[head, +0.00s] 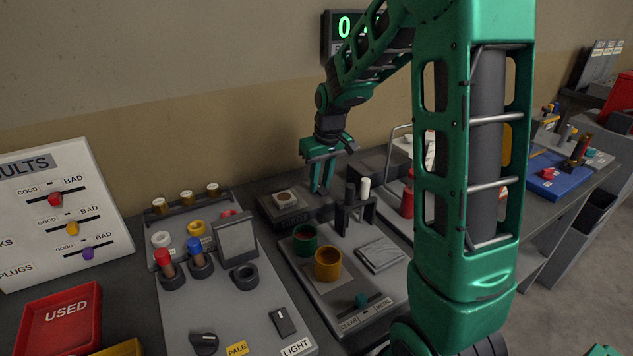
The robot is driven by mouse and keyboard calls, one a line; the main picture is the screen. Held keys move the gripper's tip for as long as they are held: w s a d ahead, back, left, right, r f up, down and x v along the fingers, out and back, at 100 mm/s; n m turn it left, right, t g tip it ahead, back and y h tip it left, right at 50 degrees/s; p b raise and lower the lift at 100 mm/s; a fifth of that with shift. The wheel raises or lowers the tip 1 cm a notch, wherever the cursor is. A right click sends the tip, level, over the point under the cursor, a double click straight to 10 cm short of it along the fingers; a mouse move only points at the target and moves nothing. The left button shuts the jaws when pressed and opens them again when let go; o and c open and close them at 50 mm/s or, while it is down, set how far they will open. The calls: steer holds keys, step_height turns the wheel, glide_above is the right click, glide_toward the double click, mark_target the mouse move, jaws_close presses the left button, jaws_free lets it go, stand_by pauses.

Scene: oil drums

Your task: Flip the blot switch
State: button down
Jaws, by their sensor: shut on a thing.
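A slider switch with a teal knob (361,299) sits at the front of the grey tray, above a label that seems to read CLEAR and METAL. I take it for the blot switch, but no label naming it is readable. A pale pad with a brown spot (285,198) lies on a dark box (292,218) behind the tray. My gripper (321,190) points down beside the right end of this box, well behind the teal knob. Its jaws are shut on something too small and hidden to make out.
Green (305,240) and orange (327,264) cups stand on the tray, with a black rack (345,222) behind. A left panel holds vials, a LIGHT switch (283,322) and a dial (204,343). A red USED bin (62,320) stands far left. My arm hides the right middle.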

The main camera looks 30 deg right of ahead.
steer(key=shift+s+t, duration=0.35)
steer(key=shift+t, duration=0.75)
steer(key=c, duration=1.5)
jaws_free()
steer(key=shift+r, duration=0.1)
steer(key=v, duration=1)
steer(key=shift+s+r, duration=0.1)
steer(key=shift+r, duration=0.15)
